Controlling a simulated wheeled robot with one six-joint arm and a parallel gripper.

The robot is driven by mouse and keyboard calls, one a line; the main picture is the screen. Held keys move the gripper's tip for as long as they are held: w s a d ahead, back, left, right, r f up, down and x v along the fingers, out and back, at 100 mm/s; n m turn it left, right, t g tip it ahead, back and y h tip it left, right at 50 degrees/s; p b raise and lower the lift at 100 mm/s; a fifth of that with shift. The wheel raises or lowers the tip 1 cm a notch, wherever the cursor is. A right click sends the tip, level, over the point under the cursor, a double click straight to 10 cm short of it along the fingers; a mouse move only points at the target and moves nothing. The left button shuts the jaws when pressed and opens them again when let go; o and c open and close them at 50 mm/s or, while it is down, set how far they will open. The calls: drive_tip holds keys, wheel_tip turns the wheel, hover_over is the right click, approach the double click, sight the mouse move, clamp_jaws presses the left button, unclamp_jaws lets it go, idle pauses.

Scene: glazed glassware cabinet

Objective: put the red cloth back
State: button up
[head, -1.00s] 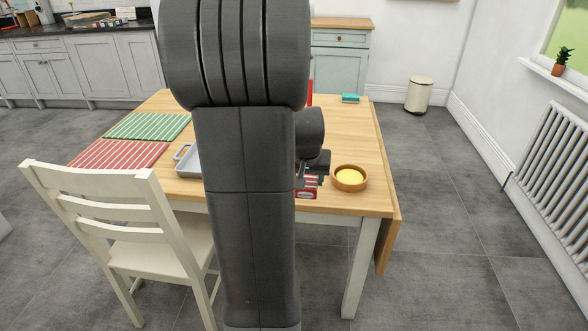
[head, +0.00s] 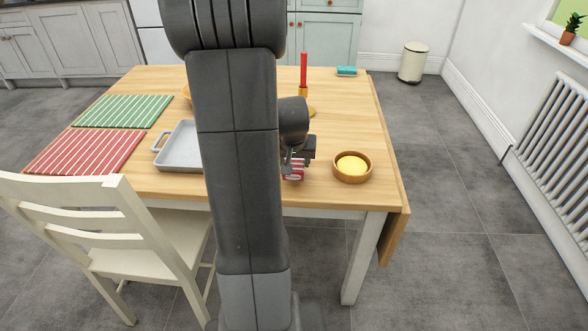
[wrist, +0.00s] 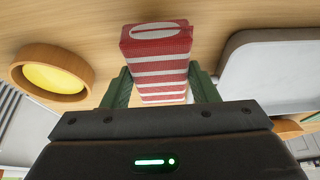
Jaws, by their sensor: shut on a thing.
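A red-and-white striped block-like bundle (wrist: 158,60), which looks like the folded red cloth, is between the fingers of my gripper (wrist: 161,90) in the wrist view. A pale oval shows on its near face. My gripper is shut on it. In the head view my gripper (head: 296,158) is low over the wooden table (head: 345,110), near its front edge, with a bit of the red cloth (head: 293,171) showing below it. My arm hides part of this area. I cannot tell whether the cloth touches the table.
A bowl with yellow contents (head: 352,167) stands close to the right of my gripper. A grey tray (head: 182,148) lies to the left, partly behind my arm. Red (head: 88,152) and green (head: 122,111) striped mats lie further left. A red candle (head: 304,70) stands behind; a chair (head: 95,225) is front left.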

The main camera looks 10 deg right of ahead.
sight(294, 168)
drive_tip(key=shift+f, duration=1.55)
drive_tip(key=shift+f+b, duration=0.1)
drive_tip(key=shift+b, duration=0.2)
drive_tip(key=o, duration=1.1)
drive_tip(key=shift+s+r, duration=0.1)
drive_tip(key=shift+r, duration=0.5)
drive_tip(key=p+v, duration=0.2)
drive_tip(key=v, duration=0.9)
drive_tip(key=shift+a, duration=0.1)
